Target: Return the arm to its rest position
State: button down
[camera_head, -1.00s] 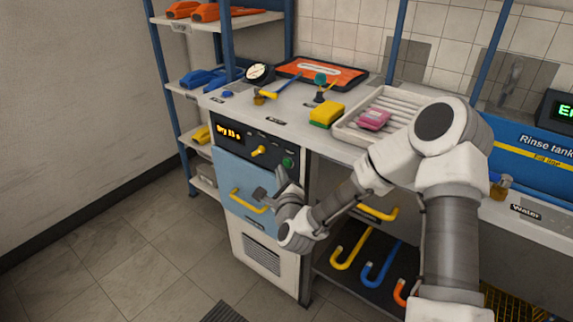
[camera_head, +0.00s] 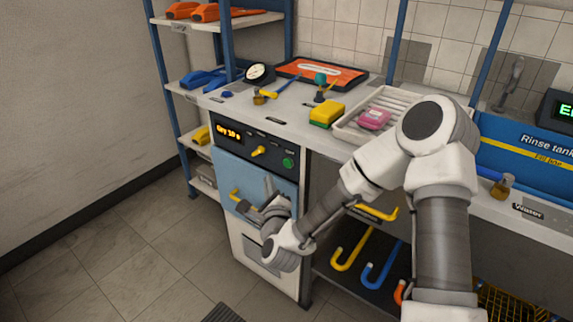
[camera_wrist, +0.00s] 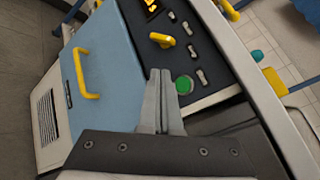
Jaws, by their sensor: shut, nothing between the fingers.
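My gripper (camera_head: 268,188) is in front of the blue drawer-like door (camera_head: 228,170) of the dryer unit in the head view, and its arm reaches in from the right. In the wrist view my gripper (camera_wrist: 158,75) points toward the control panel, with its two fingers together and nothing between them. The green button (camera_wrist: 184,85) shows just beside the fingertips, and I cannot tell whether they touch it. The yellow door handle (camera_wrist: 83,75) is to the left, apart from the fingers. The door looks closed.
The panel display (camera_head: 229,132) is lit and has a yellow knob (camera_head: 258,151). The bench above holds a yellow-green sponge (camera_head: 326,113), a white rack (camera_head: 346,128) with a pink item (camera_head: 373,119), and a gauge (camera_head: 258,73). The floor at left is clear.

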jog(key=s+d+r+n+g+h, duration=0.1)
jog(key=s+d+r+n+g, duration=0.4)
jog(key=s+n, duration=0.4)
jog(key=s+d+r+n+g+h, duration=0.1)
jog(key=s+d+r+n+g, duration=0.2)
jog(key=s+d+r+n, duration=0.65)
jog(key=s+d+r+n+g, duration=0.25)
jog(key=s+n, duration=0.35)
jog(key=s, duration=0.7)
notch_tip(320, 180, up, 25)
jog(key=p, duration=2.6)
jog(key=shift+w+g+p, duration=0.25)
jog(key=shift+g+p, duration=0.05)
jog(key=shift+g, duration=0.15)
